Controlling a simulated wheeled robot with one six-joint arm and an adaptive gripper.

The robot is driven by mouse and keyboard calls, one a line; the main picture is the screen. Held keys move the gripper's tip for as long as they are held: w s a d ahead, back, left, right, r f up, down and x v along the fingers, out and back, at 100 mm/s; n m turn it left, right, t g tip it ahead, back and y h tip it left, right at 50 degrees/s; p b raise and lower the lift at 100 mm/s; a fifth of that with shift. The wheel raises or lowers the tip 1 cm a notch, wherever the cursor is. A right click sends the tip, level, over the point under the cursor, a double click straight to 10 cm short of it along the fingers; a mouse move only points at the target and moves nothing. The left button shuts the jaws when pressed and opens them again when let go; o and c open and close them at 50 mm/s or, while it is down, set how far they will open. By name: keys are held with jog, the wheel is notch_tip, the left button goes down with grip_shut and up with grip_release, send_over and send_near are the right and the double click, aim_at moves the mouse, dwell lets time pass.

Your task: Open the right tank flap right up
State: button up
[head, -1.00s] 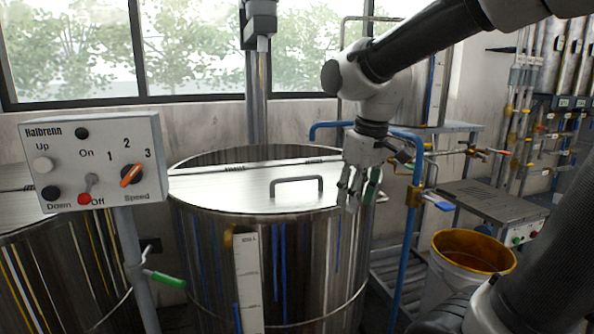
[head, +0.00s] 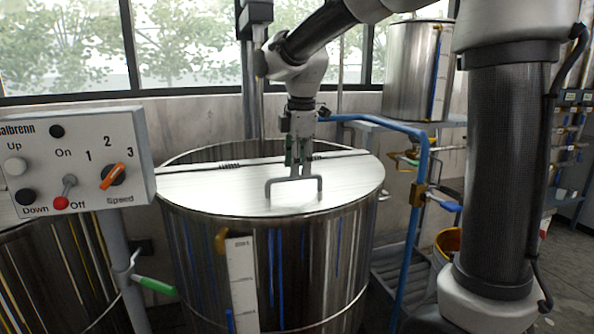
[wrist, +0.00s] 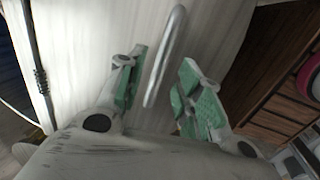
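The right tank (head: 268,260) is a shiny steel drum in the middle of the head view. Its flap (head: 215,190) is a pale half lid lying flat and shut, with hinges along the straight rear edge. A grey bar handle (head: 293,181) stands up from the flap; it also shows in the wrist view (wrist: 166,55). My gripper (head: 298,166) points down over the flap, right at the handle. In the wrist view its teal-padded fingers are apart, with the handle bar between them in the picture. Whether the pads touch it I cannot tell.
A control box (head: 80,160) on a post stands at the left, before another tank (head: 45,270). A blue pipe (head: 408,250) with valves runs close to the right tank's right side. A steel vessel (head: 408,70) stands on a rack behind; a yellow bucket (head: 447,243) is partly hidden.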

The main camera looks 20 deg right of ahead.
jog(key=shift+w+f, duration=0.2)
jog(key=shift+f, duration=0.95)
jog(key=shift+c, duration=0.3)
grip_shut()
jog(key=shift+r, duration=0.15)
